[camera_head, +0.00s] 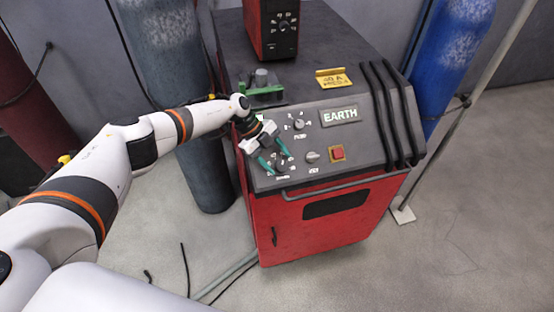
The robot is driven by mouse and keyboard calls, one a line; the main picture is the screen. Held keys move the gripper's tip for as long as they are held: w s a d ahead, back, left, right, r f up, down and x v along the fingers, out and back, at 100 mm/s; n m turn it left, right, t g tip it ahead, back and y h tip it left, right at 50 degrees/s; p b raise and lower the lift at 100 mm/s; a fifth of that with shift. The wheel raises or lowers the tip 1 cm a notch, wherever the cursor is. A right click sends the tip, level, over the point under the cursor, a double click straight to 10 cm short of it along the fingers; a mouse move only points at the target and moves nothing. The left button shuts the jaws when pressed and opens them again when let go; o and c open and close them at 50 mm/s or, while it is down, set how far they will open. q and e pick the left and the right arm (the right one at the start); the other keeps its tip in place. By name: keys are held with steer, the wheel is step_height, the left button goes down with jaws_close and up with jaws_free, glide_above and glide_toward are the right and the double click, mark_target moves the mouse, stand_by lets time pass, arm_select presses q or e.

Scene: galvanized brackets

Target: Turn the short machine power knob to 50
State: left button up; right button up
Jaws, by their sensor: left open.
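The short machine (335,210) is a red and dark grey cabinet with a sloped control panel. A dark round knob (281,166) sits at the lower left of the panel with a dial of white marks around it. The label under it is too small to read surely, and its setting cannot be told. My left gripper (275,157) is open at this knob, with one green fingertip to its left and one above it. Whether the fingers touch the knob cannot be told. My right gripper is not in view.
A red-and-black unit (270,28) stands on top. Gas cylinders (170,60) (455,50) flank the machine.

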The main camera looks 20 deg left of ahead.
arm_select(q)
steer(key=b+v, duration=0.3)
steer(key=v, duration=0.7)
steer(key=shift+a+r, duration=0.1)
steer(key=shift+a, duration=0.05)
steer(key=shift+a+r, duration=0.25)
steer(key=shift+r, duration=0.15)
